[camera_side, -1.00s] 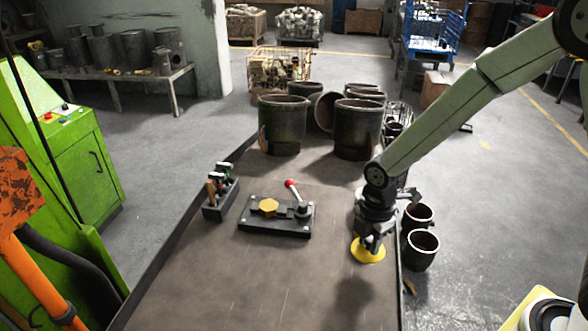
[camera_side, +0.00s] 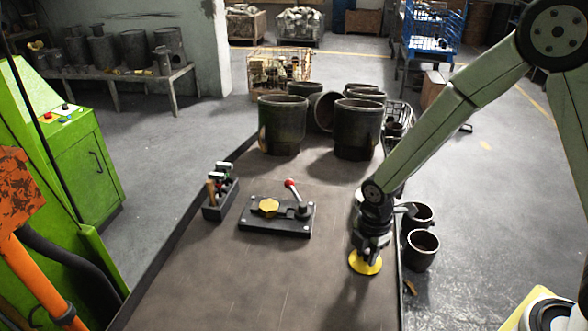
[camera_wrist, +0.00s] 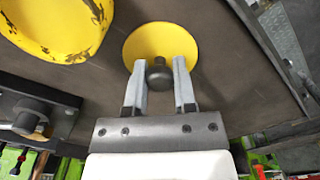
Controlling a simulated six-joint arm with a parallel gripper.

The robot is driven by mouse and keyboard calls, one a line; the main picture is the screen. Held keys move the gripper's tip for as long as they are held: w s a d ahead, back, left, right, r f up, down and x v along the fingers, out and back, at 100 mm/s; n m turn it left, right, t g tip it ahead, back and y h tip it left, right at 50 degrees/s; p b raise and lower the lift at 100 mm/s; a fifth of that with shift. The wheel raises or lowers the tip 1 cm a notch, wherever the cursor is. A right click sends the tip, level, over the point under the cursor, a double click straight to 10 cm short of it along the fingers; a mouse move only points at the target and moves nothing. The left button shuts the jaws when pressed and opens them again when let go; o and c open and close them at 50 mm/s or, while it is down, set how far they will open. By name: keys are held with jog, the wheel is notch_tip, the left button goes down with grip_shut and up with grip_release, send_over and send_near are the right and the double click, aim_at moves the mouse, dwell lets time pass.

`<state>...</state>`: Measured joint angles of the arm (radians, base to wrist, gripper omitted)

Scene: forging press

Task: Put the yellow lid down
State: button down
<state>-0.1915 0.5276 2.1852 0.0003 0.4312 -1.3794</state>
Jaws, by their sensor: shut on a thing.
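The yellow lid (camera_side: 366,263) is a round disc below my gripper (camera_side: 369,247), over the right side of the dark table. In the wrist view, the lid (camera_wrist: 143,42) has a dark knob (camera_wrist: 159,76) at its middle. The two grey fingers of my gripper (camera_wrist: 160,66) are on either side of this knob and shut on it. The lid looks roughly flat and is low over the tabletop. I cannot tell whether its underside touches the table.
A black clamp fixture (camera_side: 277,222) with a yellow hexagonal part (camera_side: 268,206) and red-tipped lever stands left of the lid. A tool holder (camera_side: 220,201) is farther left. Dark pots (camera_side: 283,130) stand behind. A large yellow rounded thing (camera_wrist: 58,48) fills the wrist view's upper left.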

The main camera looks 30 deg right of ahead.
aim_at(368, 250)
jog(key=shift+f, duration=0.15)
jog(key=shift+c, duration=2.2)
grip_release()
notch_tip(368, 250, up, 12)
jog(key=shift+r, duration=0.2)
jog(key=s+d+f+m+t, duration=0.2)
jog(key=s+d+m, duration=0.4)
jog(key=m, duration=1.2)
jog(key=shift+s+d+f+t, duration=0.25)
jog(key=shift+d+f+t, duration=0.1)
jog(key=shift+f, duration=0.15)
